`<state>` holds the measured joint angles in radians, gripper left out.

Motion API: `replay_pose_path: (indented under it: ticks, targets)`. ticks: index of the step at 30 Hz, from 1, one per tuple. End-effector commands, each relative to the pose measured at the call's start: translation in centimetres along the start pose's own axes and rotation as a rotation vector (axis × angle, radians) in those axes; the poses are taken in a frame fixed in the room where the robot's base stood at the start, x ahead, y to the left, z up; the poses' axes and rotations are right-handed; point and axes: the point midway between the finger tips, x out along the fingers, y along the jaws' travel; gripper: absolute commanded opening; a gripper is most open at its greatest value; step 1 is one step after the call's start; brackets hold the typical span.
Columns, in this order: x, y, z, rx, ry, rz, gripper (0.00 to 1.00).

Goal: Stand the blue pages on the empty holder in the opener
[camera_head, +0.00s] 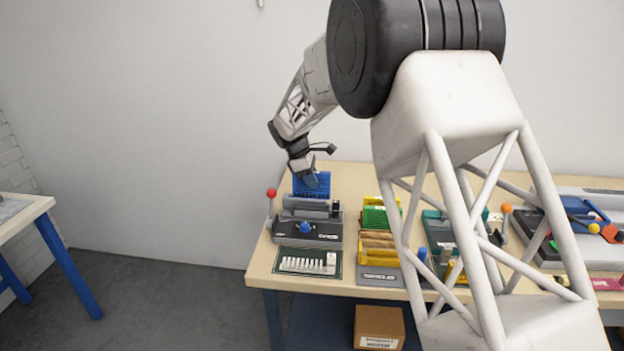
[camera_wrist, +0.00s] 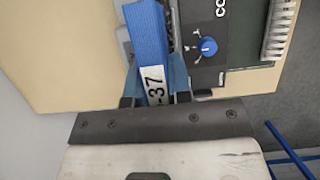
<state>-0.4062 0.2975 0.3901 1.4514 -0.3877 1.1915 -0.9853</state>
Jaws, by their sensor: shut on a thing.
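The blue pages (camera_head: 322,187) are a blue stack above the back of the opener (camera_head: 310,231), a dark machine with a blue knob and a red-ball lever. In the wrist view the pages (camera_wrist: 148,35) show edge-on with a white label reading "-37". My gripper (camera_head: 309,179) is shut on them; its fingers (camera_wrist: 154,88) lie on both sides of the stack. The opener (camera_wrist: 208,75) is close beside the pages in that view. The pages' lower edge and the holder are hidden, so I cannot tell whether they touch.
More machines and coloured parts fill the right side of the table (camera_head: 262,258).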

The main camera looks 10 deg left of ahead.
Motion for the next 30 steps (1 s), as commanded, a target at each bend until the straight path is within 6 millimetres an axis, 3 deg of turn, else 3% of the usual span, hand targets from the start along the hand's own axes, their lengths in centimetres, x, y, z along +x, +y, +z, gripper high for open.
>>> replay_pose_path:
  ticks: [21, 30]
  targets:
    - [4.2, 0.0, -1.7, 0.0, -0.001, -0.001, 0.0]
    - [5.1, 0.0, -2.1, 0.0, 0.0, 0.0, 0.0]
